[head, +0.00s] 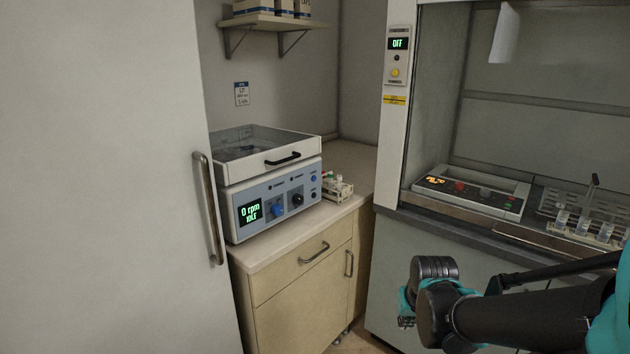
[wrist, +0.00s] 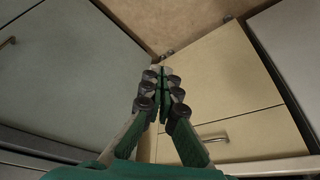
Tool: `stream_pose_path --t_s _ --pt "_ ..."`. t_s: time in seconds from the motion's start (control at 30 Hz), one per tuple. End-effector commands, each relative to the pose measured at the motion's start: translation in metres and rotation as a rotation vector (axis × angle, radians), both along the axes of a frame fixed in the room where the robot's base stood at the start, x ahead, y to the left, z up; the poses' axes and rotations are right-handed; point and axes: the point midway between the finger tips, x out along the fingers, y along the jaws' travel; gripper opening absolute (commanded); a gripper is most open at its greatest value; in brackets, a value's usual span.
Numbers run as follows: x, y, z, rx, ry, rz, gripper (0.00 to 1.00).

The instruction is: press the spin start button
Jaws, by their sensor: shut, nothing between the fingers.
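The centrifuge (head: 228,200) stands on the counter in the head view, a white and blue-grey box whose display reads 0 rpm and IDLE. Its front panel has a blue knob (head: 278,210), a black knob (head: 297,199) and small round buttons (head: 313,180) at the right end. The labels are too small to read, so I cannot tell which is spin start. My gripper (wrist: 161,75) is shut and empty in the wrist view, its fingers together in front of the cabinet. In the head view my arm is at lower right, low and apart from the centrifuge; the fingertips are mostly hidden.
The beige cabinet (head: 303,290) under the counter has handles that stick out. A large white door (head: 100,180) with a long handle fills the left. A small rack (head: 338,187) sits right of the centrifuge. The fume hood (head: 395,150) at right holds a control box (head: 470,193) and glassware.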

Motion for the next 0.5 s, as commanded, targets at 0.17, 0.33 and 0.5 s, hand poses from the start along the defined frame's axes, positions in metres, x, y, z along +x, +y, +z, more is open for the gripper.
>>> stream_pose_path --t_s 0.17,0.33,0.5 --pt "0.009 0.005 0.003 0.012 -0.023 0.009 0.0" --pt "0.052 0.026 0.018 0.07 -0.127 0.043 0.0" --pt "0.114 0.059 0.045 0.162 -0.292 0.08 0.0"
